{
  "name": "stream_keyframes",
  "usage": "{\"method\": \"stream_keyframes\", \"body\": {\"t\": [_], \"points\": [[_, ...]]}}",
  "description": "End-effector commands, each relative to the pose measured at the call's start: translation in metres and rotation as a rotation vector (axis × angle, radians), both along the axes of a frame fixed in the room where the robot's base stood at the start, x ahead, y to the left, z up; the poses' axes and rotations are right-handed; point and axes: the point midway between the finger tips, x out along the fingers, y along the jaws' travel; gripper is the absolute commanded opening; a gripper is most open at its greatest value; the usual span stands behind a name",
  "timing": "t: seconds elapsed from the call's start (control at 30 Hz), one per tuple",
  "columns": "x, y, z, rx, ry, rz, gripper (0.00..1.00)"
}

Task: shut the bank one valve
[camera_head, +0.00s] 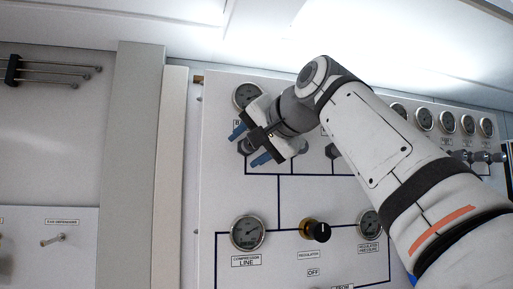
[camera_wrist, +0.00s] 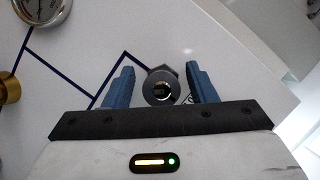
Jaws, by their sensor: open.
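The bank one valve appears to be the dark, round-faced knob (camera_wrist: 162,87) on the white panel, seen in the wrist view between my blue fingers. In the head view the knob (camera_head: 244,147) shows partly, below the upper left gauge (camera_head: 247,96); its label is mostly covered by my gripper. My gripper (camera_head: 249,145) is open, with one finger on each side of the knob. In the wrist view the fingers (camera_wrist: 161,82) show gaps to the knob on both sides. I cannot tell whether the fingertips reach fully around it, nor how far the valve is turned.
The panel also carries a compression line gauge (camera_head: 248,232), a black and brass regulator knob (camera_head: 316,231) and a regulator pressure gauge (camera_head: 371,223). More knobs (camera_head: 333,151) and several gauges (camera_head: 424,119) lie to the right, partly behind my arm. A grey post (camera_head: 137,170) stands left.

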Motion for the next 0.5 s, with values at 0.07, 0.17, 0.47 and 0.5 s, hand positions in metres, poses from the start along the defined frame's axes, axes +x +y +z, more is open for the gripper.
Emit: {"method": "stream_keyframes", "body": {"t": [0.07, 0.17, 0.47, 0.5], "points": [[-0.002, -0.001, 0.001, 0.001, -0.001, 0.0, 0.51], [-0.009, -0.007, 0.003, 0.0, -0.003, -0.001, 0.51], [-0.047, -0.034, 0.016, 0.0, -0.002, -0.004, 0.51], [-0.051, -0.036, 0.017, 0.001, -0.002, -0.002, 0.51]]}}
